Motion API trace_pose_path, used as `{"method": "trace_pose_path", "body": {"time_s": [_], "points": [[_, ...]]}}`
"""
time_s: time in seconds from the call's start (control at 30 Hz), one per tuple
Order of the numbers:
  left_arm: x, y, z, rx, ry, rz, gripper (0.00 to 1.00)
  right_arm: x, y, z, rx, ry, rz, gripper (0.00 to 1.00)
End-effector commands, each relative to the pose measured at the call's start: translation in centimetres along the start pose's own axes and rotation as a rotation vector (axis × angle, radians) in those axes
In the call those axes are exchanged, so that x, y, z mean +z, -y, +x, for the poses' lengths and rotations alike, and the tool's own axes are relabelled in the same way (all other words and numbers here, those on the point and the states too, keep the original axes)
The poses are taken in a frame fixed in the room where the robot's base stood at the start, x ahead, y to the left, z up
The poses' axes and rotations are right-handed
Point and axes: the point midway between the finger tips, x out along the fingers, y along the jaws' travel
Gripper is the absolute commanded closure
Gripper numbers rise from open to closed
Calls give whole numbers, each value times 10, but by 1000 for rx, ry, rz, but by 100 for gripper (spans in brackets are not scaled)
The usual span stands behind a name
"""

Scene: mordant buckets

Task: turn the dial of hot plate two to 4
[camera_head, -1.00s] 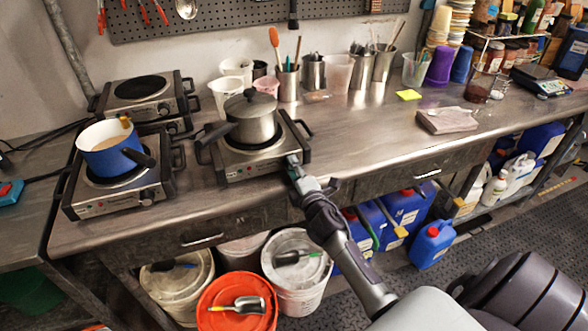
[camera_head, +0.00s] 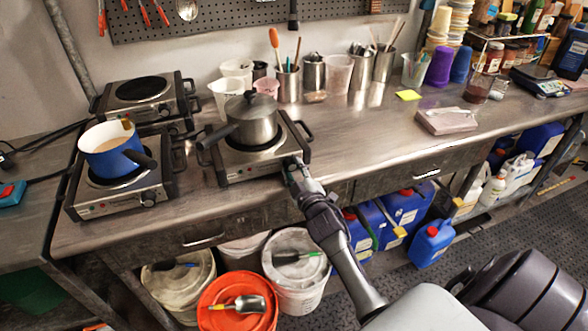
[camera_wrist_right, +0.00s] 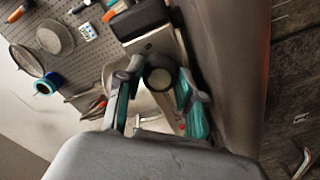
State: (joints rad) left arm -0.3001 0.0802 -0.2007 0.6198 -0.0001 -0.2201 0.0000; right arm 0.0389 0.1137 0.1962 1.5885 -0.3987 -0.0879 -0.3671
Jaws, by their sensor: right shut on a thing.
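The hot plate (camera_head: 222,179) in the middle carries a lidded grey pot (camera_head: 256,122). My right gripper (camera_head: 291,167) is at the right end of its front panel, where it hides the dial in the head view. In the right wrist view, the round dark dial (camera_wrist_right: 159,76) sits between the two fingers of my right gripper (camera_wrist_right: 156,88), which is shut on it. The number the dial points to cannot be read. My left gripper is not in view.
A second hot plate (camera_head: 90,209) with a blue pot (camera_head: 114,150) stands at the left, and an empty one (camera_head: 140,90) behind it. Cups and tool jars stand along the wall. The bench (camera_head: 350,140) right of the middle hot plate is clear.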

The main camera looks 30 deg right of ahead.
Motion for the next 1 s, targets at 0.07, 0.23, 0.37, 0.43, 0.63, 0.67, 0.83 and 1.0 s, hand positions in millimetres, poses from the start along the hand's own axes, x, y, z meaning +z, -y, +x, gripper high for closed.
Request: {"method": "trace_pose_path", "body": {"time_s": [0.07, 0.23, 0.37, 0.43, 0.63, 0.67, 0.83, 1.0], "points": [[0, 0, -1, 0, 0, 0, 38, 1, 1, 0, -2, 2, 20, 97], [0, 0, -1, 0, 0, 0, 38, 1, 1, 0, -2, 2, 41, 97], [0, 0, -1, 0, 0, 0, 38, 1, 2, 0, -2, 3, 45, 97], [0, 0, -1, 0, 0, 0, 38, 1, 2, 0, -2, 3, 45, 97], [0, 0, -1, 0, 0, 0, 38, 1, 2, 0, -3, 3, 44, 61], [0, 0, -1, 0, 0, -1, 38, 1, 2, 0, -3, 3, 44, 56], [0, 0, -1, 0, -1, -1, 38, 1, 1, 0, -2, 2, 44, 37], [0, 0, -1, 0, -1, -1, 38, 0, 1, 0, -1, 1, 43, 37]]}}
